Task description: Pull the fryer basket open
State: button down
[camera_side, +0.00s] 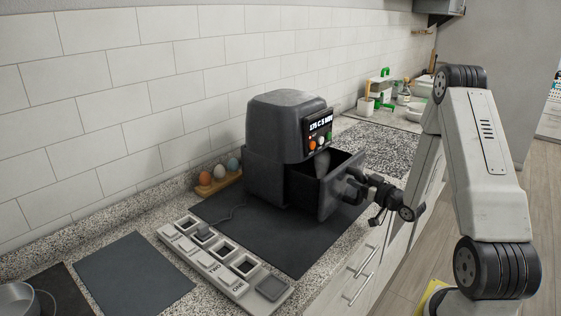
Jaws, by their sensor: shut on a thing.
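The dark grey air fryer (274,125) stands on a dark mat on the counter against the tiled wall. Its lit display and small knobs face right. The fryer basket (328,197) is drawn part of the way out of the body toward the right, and its open top shows a dark inside. My gripper (355,187) is at the basket's front and is shut on the basket handle, which is mostly hidden by the fingers. My arm reaches in from the right.
The dark mat (262,240) is clear in front of the fryer. A grey tray with labelled compartments (213,262) lies along the front left. Eggs in a wooden holder (219,182) stand left of the fryer. Bottles and green items (383,88) stand at the back right. A pan (17,298) is at lower left.

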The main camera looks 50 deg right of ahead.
jog(key=shift+s, duration=0.65)
jog(key=shift+c, duration=2)
grip_release()
jog(key=shift+s+a, duration=0.1)
jog(key=shift+s, duration=0.6)
notch_tip(320, 180, up, 7)
jog(key=s, duration=0.1)
jog(key=shift+s+a, duration=0.2)
jog(key=shift+s, duration=0.05)
